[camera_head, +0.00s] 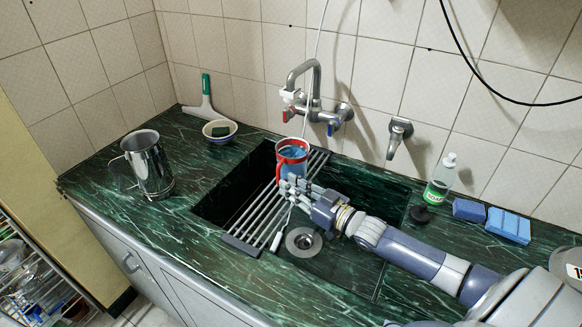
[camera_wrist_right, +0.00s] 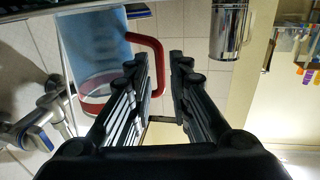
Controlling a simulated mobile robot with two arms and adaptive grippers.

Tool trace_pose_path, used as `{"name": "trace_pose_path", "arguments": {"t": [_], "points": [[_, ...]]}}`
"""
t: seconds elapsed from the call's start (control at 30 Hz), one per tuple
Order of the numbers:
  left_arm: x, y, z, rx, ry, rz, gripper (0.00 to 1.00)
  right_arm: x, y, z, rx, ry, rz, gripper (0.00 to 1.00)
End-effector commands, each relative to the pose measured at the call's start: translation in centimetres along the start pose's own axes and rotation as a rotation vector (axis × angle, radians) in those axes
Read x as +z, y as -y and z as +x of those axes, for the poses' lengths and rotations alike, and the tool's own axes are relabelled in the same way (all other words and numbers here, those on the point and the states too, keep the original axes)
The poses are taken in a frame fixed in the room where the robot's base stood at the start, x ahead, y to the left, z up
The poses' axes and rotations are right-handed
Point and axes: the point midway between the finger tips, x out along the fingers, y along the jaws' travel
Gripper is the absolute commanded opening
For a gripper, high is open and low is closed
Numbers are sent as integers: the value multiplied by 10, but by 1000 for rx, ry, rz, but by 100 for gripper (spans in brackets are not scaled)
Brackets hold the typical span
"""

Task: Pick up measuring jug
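The measuring jug (camera_head: 291,163) is blue and see-through, with a red rim and red handle. It stands on the metal rack over the sink in the head view. In the right wrist view the blue jug (camera_wrist_right: 98,58) is at upper left, with its red handle reaching towards the fingers. My right gripper (camera_head: 288,190) is just in front of the jug. In the wrist view my right gripper's fingers (camera_wrist_right: 160,62) are apart, and the handle's outer side shows between their tips. I cannot tell whether they touch it. My left gripper is not in view.
A steel jug (camera_head: 148,163) stands on the green counter to the left. The tap (camera_head: 312,95) rises behind the blue jug, and a thin white tube passes close by. A bowl (camera_head: 219,131), soap bottle (camera_head: 440,180) and blue sponges (camera_head: 508,225) stand clear of the sink.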

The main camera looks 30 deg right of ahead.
Motion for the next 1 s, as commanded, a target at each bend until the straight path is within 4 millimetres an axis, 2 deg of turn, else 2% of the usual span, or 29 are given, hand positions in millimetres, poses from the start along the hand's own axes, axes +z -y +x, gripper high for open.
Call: {"name": "trace_pose_path", "arguments": {"t": [0.13,0.43,0.77,0.8,0.87,0.9,1.0], "points": [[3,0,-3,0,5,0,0,-3,0,10,0,-1,0,18],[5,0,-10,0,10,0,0,-5,0,46,1,0,1,18],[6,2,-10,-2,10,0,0,-3,0,53,0,1,1,18],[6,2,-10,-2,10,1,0,-3,0,53,0,1,1,16],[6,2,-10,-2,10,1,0,-4,0,52,0,1,1,3],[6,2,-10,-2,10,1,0,-4,0,52,0,1,0,0],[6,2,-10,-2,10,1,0,-4,0,52,0,1,0,0]]}}
